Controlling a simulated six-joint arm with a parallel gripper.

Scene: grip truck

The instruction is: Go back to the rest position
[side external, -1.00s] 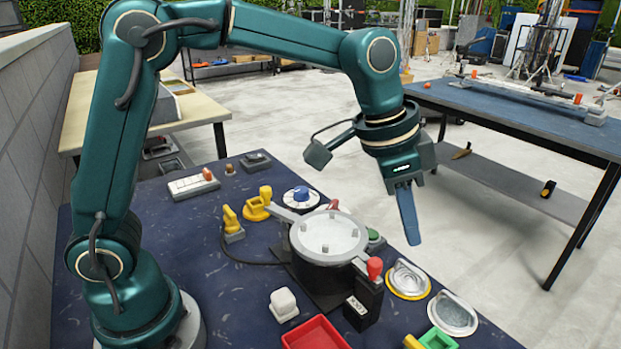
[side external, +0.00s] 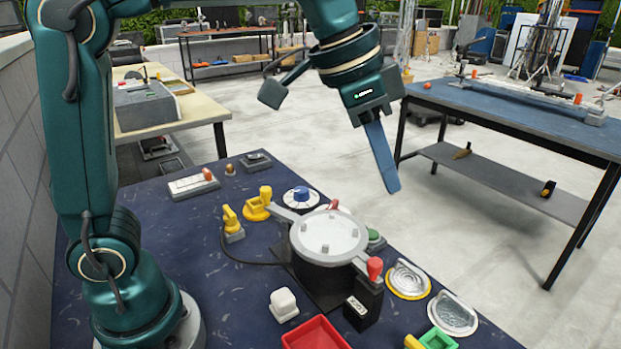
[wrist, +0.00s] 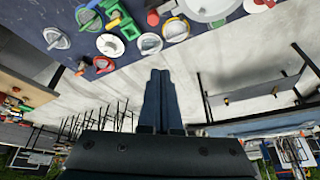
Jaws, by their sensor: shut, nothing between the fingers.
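My gripper (side external: 391,189) is shut and empty, its blue fingers together and pointing down. In the side external view it hangs in the air above and behind the round grey-lidded pot (side external: 327,236), near the far edge of the dark blue table (side external: 185,262), touching nothing. In the wrist view the closed fingers (wrist: 157,75) stand mid-picture over the pale floor, with the table's things along the top edge.
A second blue table (side external: 510,115) stands at right. Open floor lies between the tables.

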